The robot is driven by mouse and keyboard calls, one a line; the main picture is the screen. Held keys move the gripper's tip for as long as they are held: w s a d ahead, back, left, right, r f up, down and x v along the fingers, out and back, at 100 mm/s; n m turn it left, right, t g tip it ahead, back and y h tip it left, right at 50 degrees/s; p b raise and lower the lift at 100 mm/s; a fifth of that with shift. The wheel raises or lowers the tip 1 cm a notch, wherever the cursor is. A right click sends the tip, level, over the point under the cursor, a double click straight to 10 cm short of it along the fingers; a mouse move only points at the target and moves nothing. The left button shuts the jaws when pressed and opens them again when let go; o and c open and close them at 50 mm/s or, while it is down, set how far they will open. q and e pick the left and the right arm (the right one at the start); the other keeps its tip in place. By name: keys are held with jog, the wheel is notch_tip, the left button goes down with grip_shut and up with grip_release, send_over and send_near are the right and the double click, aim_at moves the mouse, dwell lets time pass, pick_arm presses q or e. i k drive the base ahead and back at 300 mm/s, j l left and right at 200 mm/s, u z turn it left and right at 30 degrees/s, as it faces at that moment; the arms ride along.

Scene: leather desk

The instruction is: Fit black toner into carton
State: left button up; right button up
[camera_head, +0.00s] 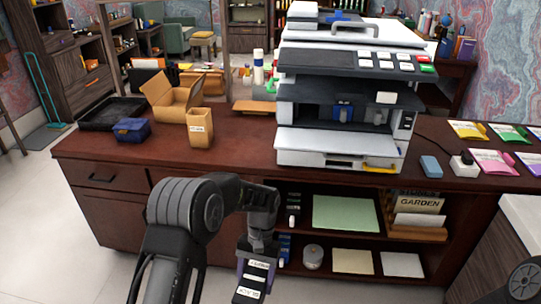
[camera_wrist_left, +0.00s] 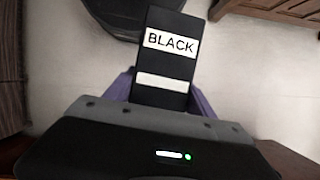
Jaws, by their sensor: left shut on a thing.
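A black toner cartridge with a white "BLACK" label (camera_wrist_left: 170,42) is held in my left gripper, and it also shows in the head view (camera_head: 252,283). The left gripper (camera_head: 256,270) is shut on it, with purple fingers on either side, in front of the desk and below its top. An open cardboard carton (camera_head: 165,92) with raised flaps stands on the desk at the left. A smaller upright tan carton (camera_head: 200,128) with a label stands just in front of it. Their insides are mostly hidden. My right gripper is not in view.
A large printer (camera_head: 345,140) with an open front stands on the desk (camera_head: 240,165). A dark tray (camera_head: 100,115) and blue box (camera_head: 131,130) lie left of the cartons. Colored packets (camera_head: 492,160) lie at right. Shelves below hold paper (camera_head: 345,213).

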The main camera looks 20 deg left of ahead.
aim_at(198, 113)
jog(key=z, duration=1.1)
jog(key=i+j+z, duration=0.1)
jog(key=z, duration=1)
jog(key=j+z, duration=0.1)
jog(key=z, duration=1)
jog(key=j+z, duration=0.1)
jog(key=z, duration=1)
jog(key=k+j+z, duration=0.2)
jog(key=z, duration=0.25)
jog(key=k+l+u, duration=0.15)
jog(key=k+u, duration=0.5)
jog(key=u, duration=0.2)
jog(key=k+j+u, duration=0.1)
jog(key=k+u, duration=0.35)
jog(key=k+l+u, duration=0.15)
jog(key=k+u, duration=0.25)
jog(key=k+l+u, duration=0.1)
jog(key=k+u, duration=0.65)
jog(key=k+j+u, duration=0.2)
jog(key=u, duration=0.2)
jog(key=k+j+u, duration=0.1)
jog(key=k+u, duration=0.15)
jog(key=u, duration=0.2)
